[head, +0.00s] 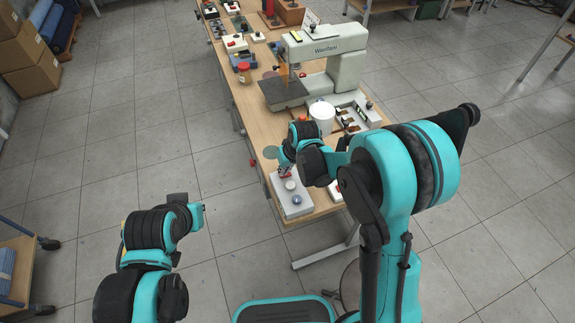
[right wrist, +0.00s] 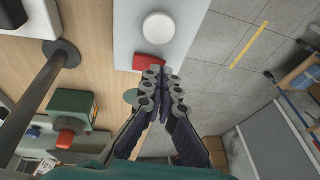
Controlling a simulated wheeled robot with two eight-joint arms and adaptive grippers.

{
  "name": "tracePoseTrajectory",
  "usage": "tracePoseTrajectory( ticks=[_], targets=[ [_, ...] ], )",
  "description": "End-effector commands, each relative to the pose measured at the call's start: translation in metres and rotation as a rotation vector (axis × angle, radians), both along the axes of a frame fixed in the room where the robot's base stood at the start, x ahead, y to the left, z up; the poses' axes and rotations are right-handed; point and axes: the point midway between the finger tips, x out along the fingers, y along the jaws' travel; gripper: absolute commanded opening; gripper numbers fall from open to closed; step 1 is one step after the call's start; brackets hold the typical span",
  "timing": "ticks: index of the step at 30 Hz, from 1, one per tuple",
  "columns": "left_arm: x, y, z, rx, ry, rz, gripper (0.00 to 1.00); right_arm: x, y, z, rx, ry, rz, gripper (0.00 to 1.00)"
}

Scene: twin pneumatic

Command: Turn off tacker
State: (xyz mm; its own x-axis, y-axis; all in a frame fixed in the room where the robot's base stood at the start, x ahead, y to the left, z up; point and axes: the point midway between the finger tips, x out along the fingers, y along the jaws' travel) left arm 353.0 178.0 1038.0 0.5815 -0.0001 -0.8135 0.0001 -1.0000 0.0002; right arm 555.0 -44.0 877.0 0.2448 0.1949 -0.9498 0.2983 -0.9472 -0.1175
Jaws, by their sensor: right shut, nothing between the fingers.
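A pale grey control box (head: 283,206) sits at the near end of the wooden workbench. It carries a red switch (right wrist: 147,63), a white round button (right wrist: 158,27) and a bluish round button (head: 296,201). My right gripper (right wrist: 161,73) is shut and empty, its tips at the red switch in the right wrist view; I cannot tell whether they touch it. In the head view my right wrist partly hides the far end of the box. The pale green and white machine (head: 349,70) stands farther back on the bench. My left arm is at lower left; its fingers do not show.
A white cup (head: 322,116) and a tray with parts (head: 357,118) stand close behind my right arm. A green box with a red button (right wrist: 74,111) is beside the gripper in the wrist view.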

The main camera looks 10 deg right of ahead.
Motion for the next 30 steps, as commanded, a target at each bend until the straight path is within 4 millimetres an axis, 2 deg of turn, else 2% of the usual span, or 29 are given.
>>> tracePoseTrajectory(
  ticks=[4, 15, 21, 30],
  targets=[
    [0.0, 0.0, -0.004, 0.0, 0.0, 0.0, 0.0, -0.001, 0.003, -0.009, 0.0, 0.0, 0.0, 0.0],
    [0.0, 0.0, -0.004, 0.0, 0.0, 0.0, 0.0, -0.001, 0.004, -0.009, -0.004, 0.0, 0.001, 0.0],
    [0.0, 0.0, -0.014, 0.0, 0.0, 0.0, 0.0, -0.004, 0.014, -0.021, -0.128, -0.033, 0.009, 0.0],
    [0.0, 0.0, -0.011, 0.0, 0.0, 0.0, 0.0, -0.003, 0.009, -0.018, -0.127, -0.031, 0.0, 0.0]
  ],
)
